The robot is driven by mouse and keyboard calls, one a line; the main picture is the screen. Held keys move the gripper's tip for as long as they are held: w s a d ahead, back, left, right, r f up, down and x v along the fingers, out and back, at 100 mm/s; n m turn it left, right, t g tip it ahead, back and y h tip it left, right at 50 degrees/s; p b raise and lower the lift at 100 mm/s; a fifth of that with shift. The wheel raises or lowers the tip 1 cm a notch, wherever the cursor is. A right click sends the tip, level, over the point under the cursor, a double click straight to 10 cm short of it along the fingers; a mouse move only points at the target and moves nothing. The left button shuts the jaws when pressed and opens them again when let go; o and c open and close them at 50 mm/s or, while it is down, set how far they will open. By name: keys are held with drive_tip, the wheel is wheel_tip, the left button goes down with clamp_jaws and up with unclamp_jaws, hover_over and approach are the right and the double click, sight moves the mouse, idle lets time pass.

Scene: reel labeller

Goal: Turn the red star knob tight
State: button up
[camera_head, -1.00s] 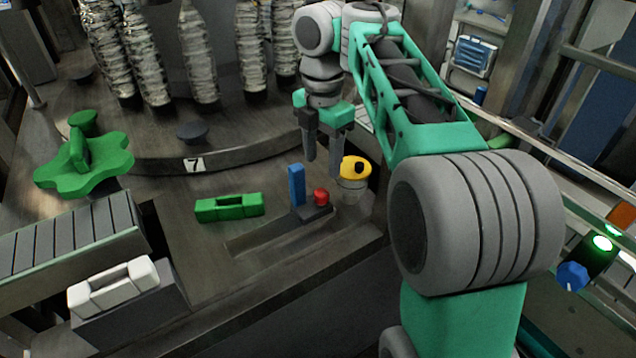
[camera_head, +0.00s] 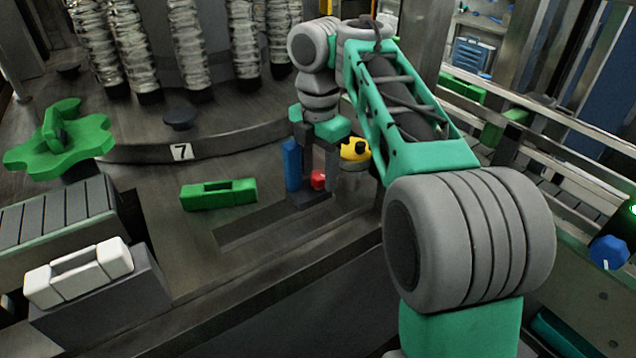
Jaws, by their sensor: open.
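The small red star knob (camera_head: 318,181) sits at the right end of a dark slotted bar (camera_head: 300,198) on the machine deck. My gripper (camera_head: 319,170) points down over it with its jaws apart. The fingers appear on either side of the red knob, partly hiding it. I cannot tell whether either finger touches it. The gripper looks empty.
A blue upright post (camera_head: 291,165) stands close left of my gripper, and a yellow knob (camera_head: 355,150) close right. A green handle block (camera_head: 218,194) lies further left. A white handle block (camera_head: 78,273) and large green star wheel (camera_head: 58,143) are at far left.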

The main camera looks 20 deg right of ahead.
clamp_jaws()
idle(0.6)
